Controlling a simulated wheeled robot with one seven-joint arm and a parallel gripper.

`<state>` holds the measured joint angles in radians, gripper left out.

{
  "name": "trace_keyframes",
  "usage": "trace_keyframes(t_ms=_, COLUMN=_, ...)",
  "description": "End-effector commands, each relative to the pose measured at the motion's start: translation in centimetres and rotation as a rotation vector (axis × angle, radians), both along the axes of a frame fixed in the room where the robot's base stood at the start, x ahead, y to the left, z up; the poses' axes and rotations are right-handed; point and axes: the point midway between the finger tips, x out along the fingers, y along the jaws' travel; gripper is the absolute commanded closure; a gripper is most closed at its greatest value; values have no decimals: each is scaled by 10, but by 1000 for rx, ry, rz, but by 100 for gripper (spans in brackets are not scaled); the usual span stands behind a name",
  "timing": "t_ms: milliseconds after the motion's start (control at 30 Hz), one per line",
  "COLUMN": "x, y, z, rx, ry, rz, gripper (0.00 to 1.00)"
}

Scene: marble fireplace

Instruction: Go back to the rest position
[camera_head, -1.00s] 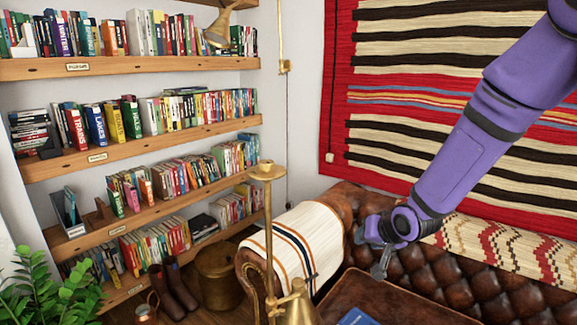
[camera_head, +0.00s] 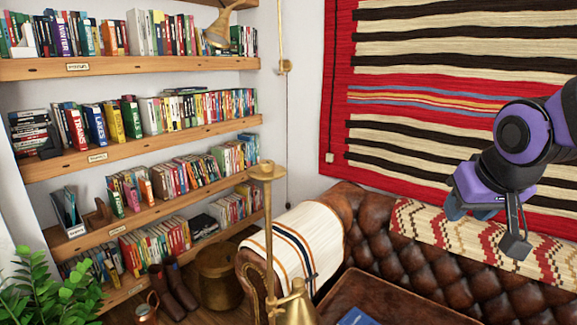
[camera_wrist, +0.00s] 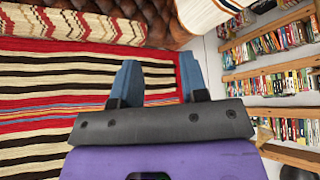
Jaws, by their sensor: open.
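My purple arm reaches in from the right edge of the head view, folded at the elbow. My gripper (camera_head: 456,207) is at the right, in front of the brown leather sofa's back and the patterned cloth. In the wrist view my gripper (camera_wrist: 158,78) shows two blue fingers standing apart, with nothing between them. The striped wall rug (camera_wrist: 60,90) and the sofa (camera_wrist: 165,20) show beyond the fingers. The fingertips are small and partly hidden in the head view.
A leather sofa (camera_head: 390,250) with a striped cloth (camera_head: 300,245) on its arm stands below. A brown table (camera_head: 365,290) bears a blue book (camera_head: 356,318). A brass lamp (camera_head: 296,308) stands in front. Bookshelves (camera_head: 130,150) fill the left, with a plant (camera_head: 40,290).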

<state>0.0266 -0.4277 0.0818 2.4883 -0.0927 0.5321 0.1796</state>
Motion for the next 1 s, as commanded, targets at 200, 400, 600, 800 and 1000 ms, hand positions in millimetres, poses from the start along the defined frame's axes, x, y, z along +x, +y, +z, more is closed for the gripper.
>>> trace_keyframes(t_ms=200, x=-61, y=-7, z=23, rx=5, ry=39, rz=16, gripper=60)
trace_keyframes(t_ms=400, x=-104, y=-10, z=32, rx=19, ry=74, rz=43, gripper=60)
trace_keyframes(t_ms=600, x=-121, y=-10, z=33, rx=27, ry=92, rz=59, gripper=60)
trace_keyframes(t_ms=800, x=-122, y=-10, z=33, rx=28, ry=94, rz=61, gripper=60)
trace_keyframes(t_ms=1000, x=-122, y=-10, z=33, rx=27, ry=93, rz=60, gripper=60)
